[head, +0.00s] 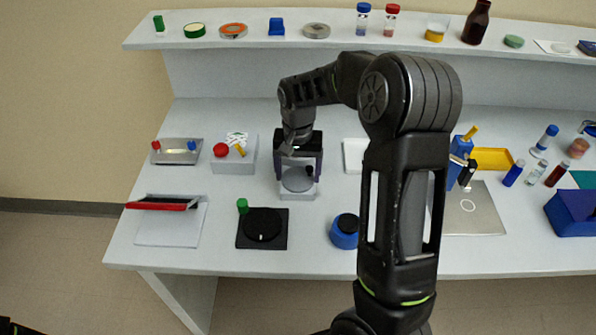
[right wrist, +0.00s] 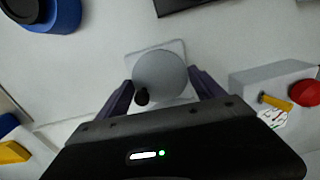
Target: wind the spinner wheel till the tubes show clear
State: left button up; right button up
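The spinner wheel is most likely the grey disc with a black knob (head: 298,180) on a small white base at the left middle of the table. In the right wrist view the disc (right wrist: 160,72) lies face up, with its black knob (right wrist: 142,97) on the near side. My right gripper (head: 299,166) is open over it, its purple fingers on either side of the near part of the disc. The knob is between the fingers, closer to one; contact cannot be told. Two capped tubes, blue (head: 363,18) and red (head: 391,20), stand on the shelf. My left gripper is not visible.
A white box with a red button (head: 221,151) stands left of the wheel. A black turntable with a green knob (head: 262,225) and a blue round jar (head: 344,232) are nearer the front edge. Several capped tubes (head: 537,171) are at right. My right arm hides the table's middle.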

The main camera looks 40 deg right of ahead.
jog(key=c, duration=0.8)
jog(key=shift+m, duration=0.5)
jog(key=m, duration=0.2)
jog(key=shift+m, duration=2.4)
jog(key=o, duration=1.3)
jog(key=shift+o, duration=0.2)
